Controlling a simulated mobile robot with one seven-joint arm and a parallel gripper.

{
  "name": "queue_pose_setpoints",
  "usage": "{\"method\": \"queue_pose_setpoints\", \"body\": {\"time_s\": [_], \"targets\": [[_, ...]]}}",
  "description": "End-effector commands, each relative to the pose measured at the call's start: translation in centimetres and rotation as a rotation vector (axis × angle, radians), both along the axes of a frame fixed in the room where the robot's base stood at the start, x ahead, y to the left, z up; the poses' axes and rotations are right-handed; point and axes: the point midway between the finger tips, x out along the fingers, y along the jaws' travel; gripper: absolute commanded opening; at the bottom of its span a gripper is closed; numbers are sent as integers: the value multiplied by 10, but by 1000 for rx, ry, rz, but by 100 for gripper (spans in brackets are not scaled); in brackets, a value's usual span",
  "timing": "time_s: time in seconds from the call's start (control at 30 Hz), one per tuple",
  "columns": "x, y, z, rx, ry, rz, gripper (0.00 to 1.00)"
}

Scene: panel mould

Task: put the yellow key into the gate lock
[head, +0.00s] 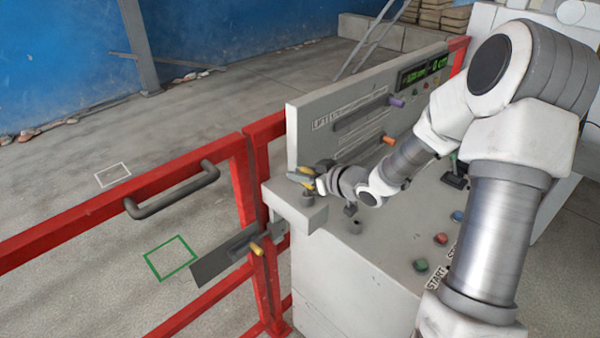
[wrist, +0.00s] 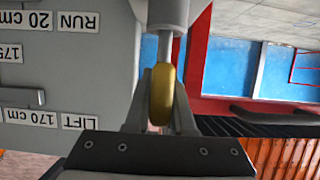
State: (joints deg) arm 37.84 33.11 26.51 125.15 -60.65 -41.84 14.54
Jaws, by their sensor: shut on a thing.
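The yellow key (wrist: 162,95) is between the fingers of my gripper (wrist: 160,110) in the wrist view, its rounded head gripped. A grey shaft runs from it to a wider pale cylinder at the top edge; I cannot tell whether it enters it. In the head view, my gripper (head: 303,178) is at the console's near left corner, with yellow showing at its tips.
The red gate (head: 120,202) has a grey handle (head: 172,190) and a grey latch plate (head: 222,257) with a yellow knob (head: 257,249). The grey upright panel (head: 345,120) rises behind my gripper. Coloured buttons (head: 440,239) lie on the console to the right.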

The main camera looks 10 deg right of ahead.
Motion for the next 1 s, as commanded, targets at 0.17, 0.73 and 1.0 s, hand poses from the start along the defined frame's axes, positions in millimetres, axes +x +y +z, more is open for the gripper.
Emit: {"method": "queue_pose_setpoints", "body": {"time_s": [0.17,0.73,1.0], "targets": [[0,0,-6,0,0,0,0],[0,0,-17,0,0,0,29],[0,0,-17,0,0,0,57]]}}
